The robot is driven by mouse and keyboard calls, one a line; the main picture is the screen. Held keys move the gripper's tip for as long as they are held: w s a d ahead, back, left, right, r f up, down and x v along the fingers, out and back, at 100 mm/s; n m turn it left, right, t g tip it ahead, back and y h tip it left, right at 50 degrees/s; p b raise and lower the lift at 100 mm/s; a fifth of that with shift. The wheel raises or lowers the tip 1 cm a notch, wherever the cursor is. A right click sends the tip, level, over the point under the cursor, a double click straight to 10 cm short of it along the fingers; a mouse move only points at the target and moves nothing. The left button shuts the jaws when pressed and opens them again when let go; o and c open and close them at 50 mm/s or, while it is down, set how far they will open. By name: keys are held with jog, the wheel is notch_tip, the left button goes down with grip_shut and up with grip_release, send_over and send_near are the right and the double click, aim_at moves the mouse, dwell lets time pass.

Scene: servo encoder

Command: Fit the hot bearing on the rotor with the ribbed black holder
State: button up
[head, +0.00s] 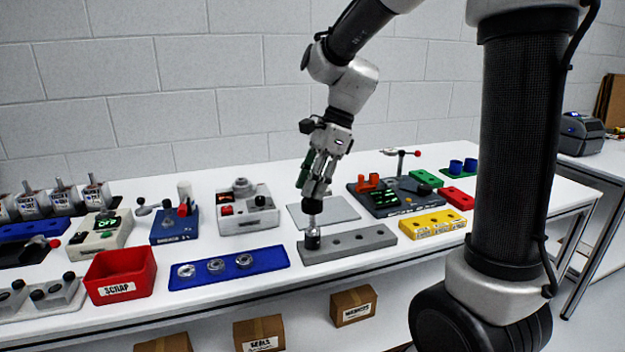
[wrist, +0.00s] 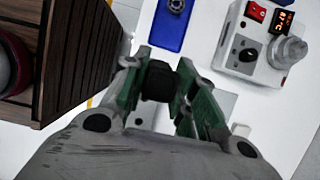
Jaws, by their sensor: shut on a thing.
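My gripper (head: 313,208) points down over the left end of the grey block with holes (head: 376,239). It is shut on a dark piece (wrist: 158,82), seen between the green-sided fingers in the wrist view. In the head view, a short metallic piece and a black cylindrical piece (head: 312,241) show below the fingertips at the block's left end. I cannot tell whether the black piece is seated in the block, or whether it is the ribbed holder. A grey device with a red display (head: 247,209) stands behind to the left, with a round metal part on top.
A blue tray (head: 275,263) with 3 metal rings lies left of the grey block. A red SCRAP bin (head: 121,274) stands farther left. A yellow block (head: 432,225) is to the right. A flat grey plate (head: 338,210) lies behind. Brown slats (wrist: 85,40) fill the wrist view's left.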

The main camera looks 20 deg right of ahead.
aim_at(313, 203)
jog(key=shift+f, duration=0.65)
jog(key=shift+f, duration=0.2)
jog(key=shift+f, duration=0.85)
jog(key=shift+f, duration=0.15)
jog(key=shift+f, duration=0.85)
jog(key=shift+r, duration=0.8)
dwell(3.9)
jog(key=shift+r, duration=3.1)
